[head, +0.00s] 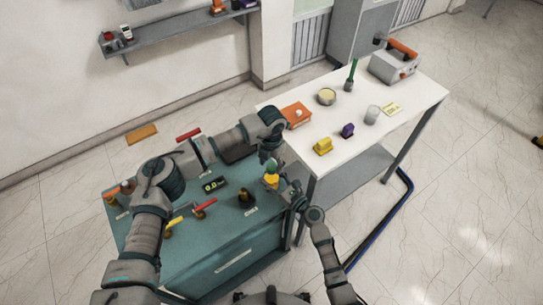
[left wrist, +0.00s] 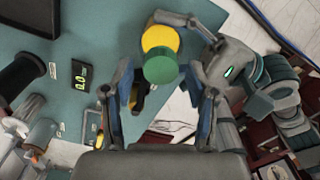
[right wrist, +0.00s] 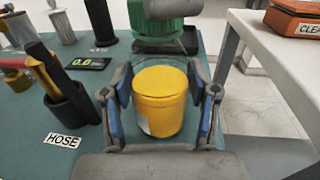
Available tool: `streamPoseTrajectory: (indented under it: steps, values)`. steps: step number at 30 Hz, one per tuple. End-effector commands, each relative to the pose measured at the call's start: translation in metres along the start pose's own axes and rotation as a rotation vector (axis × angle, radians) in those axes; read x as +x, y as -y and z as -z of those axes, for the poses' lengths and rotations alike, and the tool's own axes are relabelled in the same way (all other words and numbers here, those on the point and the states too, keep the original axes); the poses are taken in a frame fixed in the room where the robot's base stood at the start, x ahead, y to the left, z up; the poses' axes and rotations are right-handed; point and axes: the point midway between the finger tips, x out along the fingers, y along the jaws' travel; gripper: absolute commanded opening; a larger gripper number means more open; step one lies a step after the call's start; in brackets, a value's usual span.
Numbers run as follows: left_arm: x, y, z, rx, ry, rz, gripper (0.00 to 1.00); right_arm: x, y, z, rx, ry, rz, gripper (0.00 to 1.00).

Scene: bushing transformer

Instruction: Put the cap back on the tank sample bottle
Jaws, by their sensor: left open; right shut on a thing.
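The yellow tank sample bottle (right wrist: 160,103) stands upright between the fingers of my right gripper (right wrist: 160,112), which is shut on it, above the teal bench. It also shows in the head view (head: 271,181). In the left wrist view the cap (left wrist: 164,68) overlaps the yellow bottle (left wrist: 160,38). My left gripper (left wrist: 161,92) is open, its fingers on either side of the cap.
The teal bench (head: 215,235) carries a 0.0 display (head: 214,184), a black hose holder (head: 246,197) and valves with red and yellow handles. To the right, a white table (head: 350,130) holds a yellow item (head: 323,146), a purple item (head: 347,130), a beaker and an orange box (head: 296,113).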

Motion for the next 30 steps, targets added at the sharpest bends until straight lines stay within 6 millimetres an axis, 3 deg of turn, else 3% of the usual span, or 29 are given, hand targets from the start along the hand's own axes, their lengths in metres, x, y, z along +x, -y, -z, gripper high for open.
streamPoseTrajectory:
  steps: [13, 20, 30]
  values:
    - [0.0105, 0.0002, 0.0, 0.001, 0.0, -0.001, 0.58, -0.0003, 0.0002, 0.0008, 0.0, -0.002, 0.0, 0.0]
    - [0.0104, 0.0001, 0.0, 0.001, 0.0, -0.001, 0.0, -0.0003, 0.0001, 0.0008, 0.0, -0.002, 0.0, 0.0]
    - [0.0105, -0.0006, -0.0001, 0.129, 0.001, -0.001, 0.0, -0.0003, 0.0001, 0.0008, 0.001, -0.001, 0.0, 0.0]
